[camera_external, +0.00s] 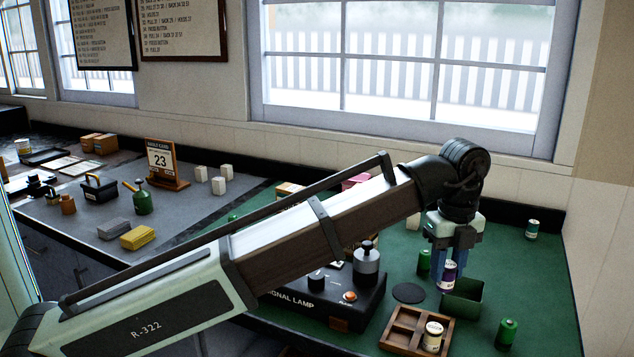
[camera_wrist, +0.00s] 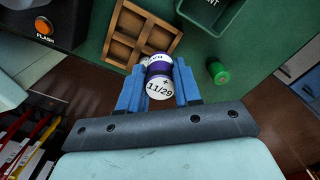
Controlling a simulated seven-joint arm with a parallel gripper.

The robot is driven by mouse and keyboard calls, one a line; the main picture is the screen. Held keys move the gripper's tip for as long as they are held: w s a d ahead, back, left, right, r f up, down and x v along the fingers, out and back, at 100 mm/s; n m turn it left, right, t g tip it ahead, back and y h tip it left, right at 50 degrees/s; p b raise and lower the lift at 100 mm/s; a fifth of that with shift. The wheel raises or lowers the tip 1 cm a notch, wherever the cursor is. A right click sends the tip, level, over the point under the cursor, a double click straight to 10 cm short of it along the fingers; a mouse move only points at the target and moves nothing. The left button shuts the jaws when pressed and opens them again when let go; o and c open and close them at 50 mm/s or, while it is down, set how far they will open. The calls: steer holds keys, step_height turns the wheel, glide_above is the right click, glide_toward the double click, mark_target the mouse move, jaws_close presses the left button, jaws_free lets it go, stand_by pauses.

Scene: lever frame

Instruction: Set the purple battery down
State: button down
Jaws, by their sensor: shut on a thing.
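My gripper (camera_external: 450,262) is shut on the purple battery (camera_external: 447,272), at the right of the external view. In the wrist view the battery (camera_wrist: 159,73) stands between the blue fingers, its white end marked "11/29" facing the camera. It looks roughly upright, beside the green bin (camera_external: 466,303) and behind the wooden tray (camera_external: 393,340). The tray, with square compartments, also shows in the wrist view (camera_wrist: 122,38). I cannot tell whether the battery's lower end touches anything.
A white-topped battery (camera_external: 432,337) stands in a tray compartment. Green batteries stand at the front right (camera_external: 508,333) and behind the gripper (camera_external: 424,262).

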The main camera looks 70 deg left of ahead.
steer(key=w+a+r+n, duration=0.1)
steer(key=w+a+n, duration=0.25)
steer(key=a, duration=1.25)
steer(key=w+a+n, duration=0.2)
steer(key=w+a, duration=0.2)
steer(key=a, duration=1.3)
steer(key=s+a+n, duration=0.1)
steer(key=a, duration=0.6)
steer(key=s+a+n, duration=0.1)
steer(key=a, duration=0.6)
steer(key=s+a+n, duration=0.1)
steer(key=a, duration=0.5)
steer(key=shift+s+a+r+n, duration=0.25)
steer(key=shift+s+a+r, duration=0.1)
steer(key=shift+a+r, duration=0.05)
steer(key=s+a+f, duration=0.3)
steer(key=s+a, duration=0.3)
steer(key=a, duration=0.4)
steer(key=shift+w+a+f, duration=0.1)
steer(key=shift+w+f, duration=0.05)
steer(key=shift+f, duration=2.15)
steer(key=shift+w+a+f, duration=0.1)
steer(key=shift+w+f, duration=0.05)
steer(key=shift+f, duration=2.1)
steer(key=shift+f, duration=0.1)
steer(key=c, duration=0.8)
jaws_free()
